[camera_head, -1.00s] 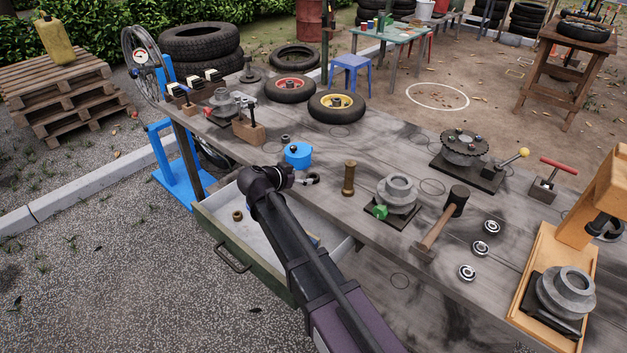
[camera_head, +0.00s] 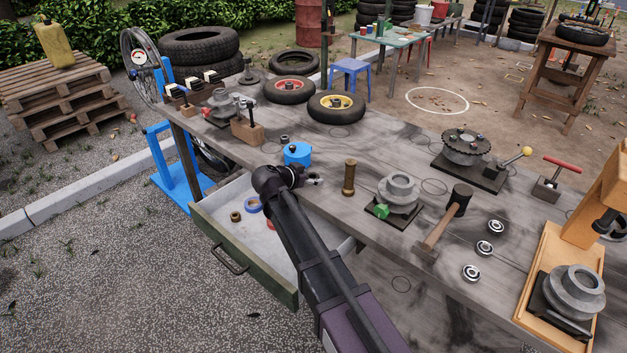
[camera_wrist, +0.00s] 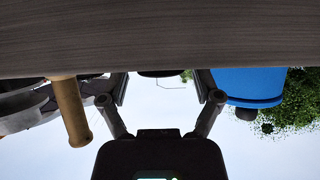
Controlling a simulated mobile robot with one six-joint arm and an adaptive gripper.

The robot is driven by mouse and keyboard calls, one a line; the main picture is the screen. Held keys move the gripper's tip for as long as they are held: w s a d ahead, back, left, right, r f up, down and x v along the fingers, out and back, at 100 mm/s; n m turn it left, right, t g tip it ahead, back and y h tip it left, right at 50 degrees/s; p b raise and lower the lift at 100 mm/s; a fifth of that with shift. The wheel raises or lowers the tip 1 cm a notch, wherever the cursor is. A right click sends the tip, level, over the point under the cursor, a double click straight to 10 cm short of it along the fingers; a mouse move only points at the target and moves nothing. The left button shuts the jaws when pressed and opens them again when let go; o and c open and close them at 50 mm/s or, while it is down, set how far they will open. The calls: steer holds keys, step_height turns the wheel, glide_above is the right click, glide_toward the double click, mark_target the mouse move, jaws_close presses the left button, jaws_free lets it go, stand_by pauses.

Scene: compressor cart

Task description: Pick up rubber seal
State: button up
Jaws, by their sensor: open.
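I cannot clearly single out the rubber seal. A small dark ring (camera_head: 284,139) lies on the workbench behind the blue round tin (camera_head: 297,153), too small to identify. My gripper (camera_head: 315,182) is over the bench's front edge, between the tin and the brass cylinder (camera_head: 349,178). In the upside-down wrist view, my gripper (camera_wrist: 160,95) is open with nothing between its fingers. There, the blue tin (camera_wrist: 247,84) is at right and the brass cylinder (camera_wrist: 72,110) at left. A dark shape (camera_wrist: 160,73) shows beyond the fingers, partly cut off by the bench surface.
Right of the brass cylinder are a grey pulley part (camera_head: 398,191), a mallet (camera_head: 446,222) and several bearings. Two wheels (camera_head: 336,106) lie farther back.

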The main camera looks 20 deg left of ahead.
steer(key=c, duration=0.9)
steer(key=shift+r, duration=0.15)
step_height(320, 180, up, 2)
steer(key=shift+r+p, duration=0.1)
steer(key=shift+p, duration=1.1)
steer(key=shift+r+p, duration=0.8)
steer(key=shift+p, duration=0.05)
steer(key=s+d, duration=0.1)
steer(key=s, duration=0.4)
steer(key=s+d, duration=0.1)
steer(key=s, duration=0.4)
steer(key=s+d+r+p, duration=0.1)
steer(key=s, duration=0.4)
steer(key=shift+s+d, duration=0.15)
steer(key=shift+s, duration=0.2)
